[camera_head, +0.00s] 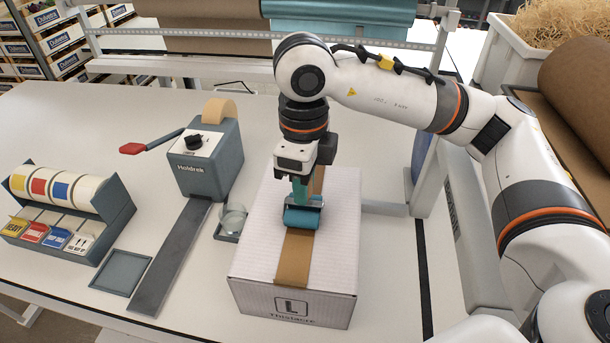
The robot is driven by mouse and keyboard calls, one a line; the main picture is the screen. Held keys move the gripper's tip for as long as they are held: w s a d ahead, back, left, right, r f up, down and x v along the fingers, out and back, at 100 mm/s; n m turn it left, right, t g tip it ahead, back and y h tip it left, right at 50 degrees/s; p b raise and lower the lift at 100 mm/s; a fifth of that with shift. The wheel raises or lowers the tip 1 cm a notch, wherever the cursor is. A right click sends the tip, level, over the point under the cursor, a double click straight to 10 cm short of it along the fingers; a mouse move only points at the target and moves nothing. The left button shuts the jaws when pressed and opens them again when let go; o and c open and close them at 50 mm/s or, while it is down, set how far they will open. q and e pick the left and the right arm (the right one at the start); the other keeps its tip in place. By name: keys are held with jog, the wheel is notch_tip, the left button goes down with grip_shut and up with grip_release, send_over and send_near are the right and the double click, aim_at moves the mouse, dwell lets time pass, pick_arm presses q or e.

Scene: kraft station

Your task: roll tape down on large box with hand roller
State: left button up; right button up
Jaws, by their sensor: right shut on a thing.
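The large white box (335,247) marked "L" sits on the table, closed. A strip of brown tape (294,262) runs along the middle of its top and bends down over the front face. My right gripper (300,192) points down over the box top and is shut on the hand roller (302,217). The roller has a teal cylinder, which lies across the tape and appears to touch it. The gripper and roller hide part of the tape behind them. My left gripper is not in view.
A tape dispenser (207,160) with a red-tipped lever stands left of the box. A small glass dish (232,220) is close to the box's left side. A label rack (110,207) stands at far left. Paper rolls hang behind.

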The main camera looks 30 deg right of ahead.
jog(key=shift+s+a+b, duration=0.2)
jog(key=shift+s+a, duration=0.45)
jog(key=shift+s, duration=0.25)
jog(key=shift+s+a+b, duration=0.15)
jog(key=shift+s+a, duration=0.45)
jog(key=shift+s, duration=0.3)
jog(key=shift+s+a, duration=0.1)
jog(key=shift+s, duration=0.05)
jog(key=shift+s+a, duration=0.1)
jog(key=shift+s+a, duration=0.55)
jog(key=shift+s, duration=0.2)
jog(key=shift+s+a+f+b, duration=0.1)
jog(key=shift+s+a+b, duration=0.1)
jog(key=shift+s+a, duration=0.25)
jog(key=shift+s+a+b, duration=0.15)
jog(key=shift+s+a, duration=0.05)
jog(key=shift+s, duration=0.4)
jog(key=shift+s+a, duration=0.1)
jog(key=shift+a, duration=0.05)
jog(key=shift+s+a, duration=0.55)
jog(key=shift+s, duration=0.2)
